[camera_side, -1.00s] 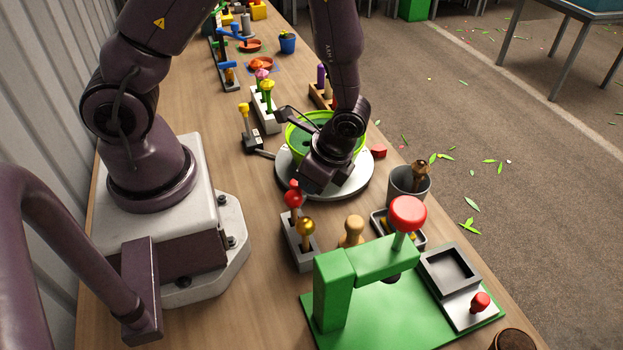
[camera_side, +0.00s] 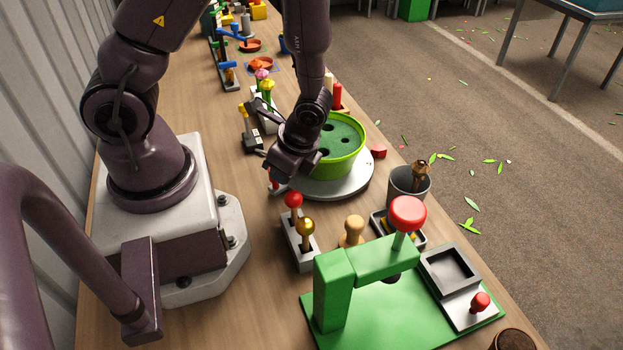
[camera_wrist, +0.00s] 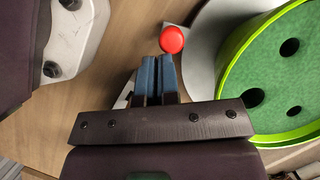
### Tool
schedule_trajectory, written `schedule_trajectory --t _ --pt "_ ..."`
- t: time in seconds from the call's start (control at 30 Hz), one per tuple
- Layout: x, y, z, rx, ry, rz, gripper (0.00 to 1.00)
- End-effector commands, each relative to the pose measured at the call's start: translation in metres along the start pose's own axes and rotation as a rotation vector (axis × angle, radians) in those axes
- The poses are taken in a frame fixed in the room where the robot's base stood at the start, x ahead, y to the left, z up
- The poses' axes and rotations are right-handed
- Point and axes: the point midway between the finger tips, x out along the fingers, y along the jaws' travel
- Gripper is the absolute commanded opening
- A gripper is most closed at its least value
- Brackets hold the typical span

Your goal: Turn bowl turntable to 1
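The turntable (camera_side: 352,184) is a pale grey disc on the bench, with a green bowl (camera_side: 350,160) on it. In the wrist view the bowl (camera_wrist: 228,75) is at the right, with dark holes in its green filling, and part of the disc (camera_wrist: 203,45) shows beside it. My gripper (camera_side: 275,185) is low at the disc's left edge. In the wrist view its blue fingers (camera_wrist: 157,62) are close together with nothing visible between them. A red knob (camera_wrist: 172,40) is just beyond the fingertips; touching cannot be told. No position number is readable.
A red wedge (camera_side: 378,151) sits at the disc's right edge. A block with red and gold ball-topped tools (camera_side: 300,252) is in front of my gripper. A green press (camera_side: 360,268) and a grey cup (camera_side: 407,184) stand nearer the front right.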

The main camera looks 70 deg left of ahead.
Motion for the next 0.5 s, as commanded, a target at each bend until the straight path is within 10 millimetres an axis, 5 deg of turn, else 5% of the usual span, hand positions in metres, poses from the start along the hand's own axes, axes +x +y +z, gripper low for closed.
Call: schedule_trajectory --t 0.5 --pt "0.022 -0.027 0.056 -0.004 -0.002 0.003 0.0"
